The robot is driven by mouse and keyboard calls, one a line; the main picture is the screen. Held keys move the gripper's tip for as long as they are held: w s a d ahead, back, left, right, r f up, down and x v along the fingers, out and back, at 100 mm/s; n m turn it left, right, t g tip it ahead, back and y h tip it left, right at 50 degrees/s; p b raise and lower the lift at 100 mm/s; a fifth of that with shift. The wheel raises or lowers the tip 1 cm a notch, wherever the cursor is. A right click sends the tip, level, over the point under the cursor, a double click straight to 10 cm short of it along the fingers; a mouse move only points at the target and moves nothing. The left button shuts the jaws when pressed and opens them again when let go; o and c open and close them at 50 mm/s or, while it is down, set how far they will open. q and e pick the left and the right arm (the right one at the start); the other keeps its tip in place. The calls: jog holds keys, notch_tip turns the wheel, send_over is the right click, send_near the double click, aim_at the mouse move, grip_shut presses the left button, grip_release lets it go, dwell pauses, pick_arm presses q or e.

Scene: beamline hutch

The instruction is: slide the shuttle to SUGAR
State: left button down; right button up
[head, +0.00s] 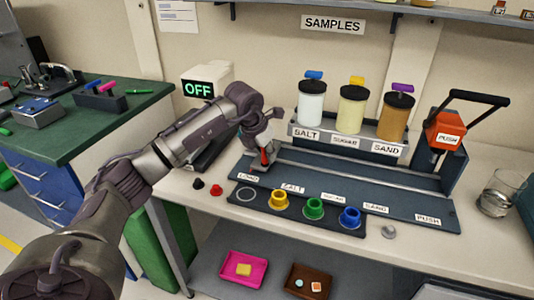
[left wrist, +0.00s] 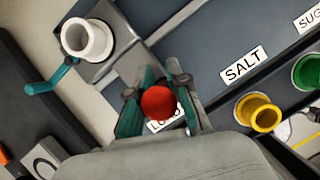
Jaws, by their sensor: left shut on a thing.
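The shuttle's red knob (head: 264,158) is at the LOAD end of the dark rail (head: 400,211). My left gripper (head: 260,148) is on this knob. In the left wrist view the red knob (left wrist: 159,103) sits between the teal fingers of my left gripper (left wrist: 158,112), which are shut on it, above the partly covered LOAD label. A white cup (left wrist: 86,39) stands on a metal plate beyond the knob; I cannot tell whether it rides on the shuttle. The rail's SUGAR label (head: 333,198) lies to the right, past the SALT label (head: 292,188). My right gripper is not in view.
Jars of salt (head: 311,103), sugar (head: 351,113) and sand (head: 394,118) stand behind the rail. A red press (head: 446,131) is at the right end. Yellow (head: 279,199), green (head: 314,208) and blue (head: 349,217) cups stand in front. The track toward SUGAR looks clear.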

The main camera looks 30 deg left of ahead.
pick_arm(q)
jog(key=shift+w+d, duration=0.2)
jog(key=shift+d, duration=0.45)
jog(key=w+d, duration=0.1)
jog(key=d, duration=0.6)
jog(key=w+d, duration=0.2)
jog(key=d, duration=0.5)
jog(key=w+d+b, duration=0.1)
jog(key=w+d, duration=0.1)
jog(key=d, duration=0.6)
jog(key=shift+w, duration=0.15)
jog(key=c, duration=1.1)
grip_release()
jog(key=shift+r, duration=0.1)
jog(key=v, duration=1.2)
